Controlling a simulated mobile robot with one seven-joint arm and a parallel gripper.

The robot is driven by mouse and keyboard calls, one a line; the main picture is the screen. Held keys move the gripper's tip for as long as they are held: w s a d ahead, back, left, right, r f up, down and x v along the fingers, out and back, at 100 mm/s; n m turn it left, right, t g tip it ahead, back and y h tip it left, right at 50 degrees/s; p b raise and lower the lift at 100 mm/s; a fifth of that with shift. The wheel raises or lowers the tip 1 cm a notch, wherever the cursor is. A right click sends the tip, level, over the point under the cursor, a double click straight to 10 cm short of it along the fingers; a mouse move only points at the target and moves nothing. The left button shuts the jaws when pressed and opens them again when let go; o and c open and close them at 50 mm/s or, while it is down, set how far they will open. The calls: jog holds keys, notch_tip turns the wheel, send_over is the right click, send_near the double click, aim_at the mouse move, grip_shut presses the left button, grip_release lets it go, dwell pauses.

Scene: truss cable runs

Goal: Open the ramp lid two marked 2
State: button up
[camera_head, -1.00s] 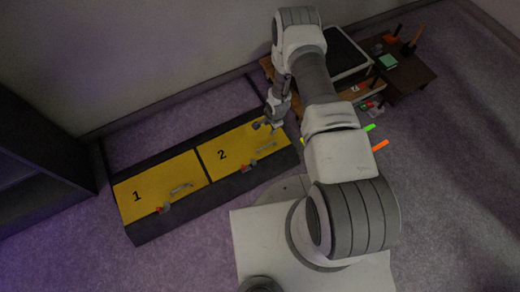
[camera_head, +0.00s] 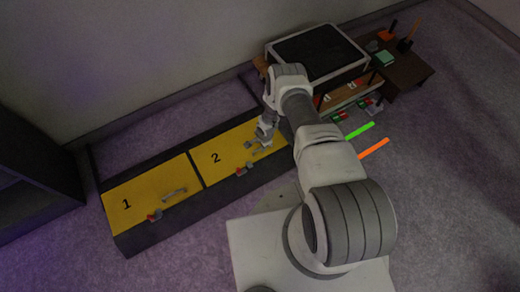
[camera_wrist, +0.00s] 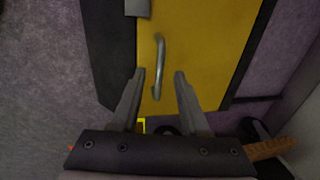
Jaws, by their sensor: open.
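The yellow ramp lid marked 2 (camera_head: 222,163) lies shut on the long dark ramp, right of lid 1. Its grey bar handle (camera_wrist: 158,65) shows in the wrist view, over the yellow panel (camera_wrist: 205,45). A small red and grey latch (camera_head: 244,169) sits at the lid's front edge. My gripper (camera_wrist: 159,72) is open, its two fingers on either side of the handle in the picture. I cannot tell whether the handle is at fingertip depth. In the head view my gripper (camera_head: 261,143) is over the right part of lid 2 and partly hides the handle.
Lid 1 (camera_head: 150,194) is shut, with a handle (camera_head: 174,194) and red latch (camera_head: 154,215). A black-topped platform (camera_head: 312,52) and a low brown table (camera_head: 405,72) with small items stand behind right. Green (camera_head: 360,130) and orange (camera_head: 373,148) strips lie on the floor.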

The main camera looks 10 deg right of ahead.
jog(key=shift+w+a+f+b, duration=0.15)
jog(key=shift+f+b, duration=0.15)
jog(key=shift+f, duration=0.45)
jog(key=shift+w+d+f+b, duration=0.1)
jog(key=shift+f+b, duration=0.15)
jog(key=shift+f, duration=0.45)
grip_shut()
dwell(0.4)
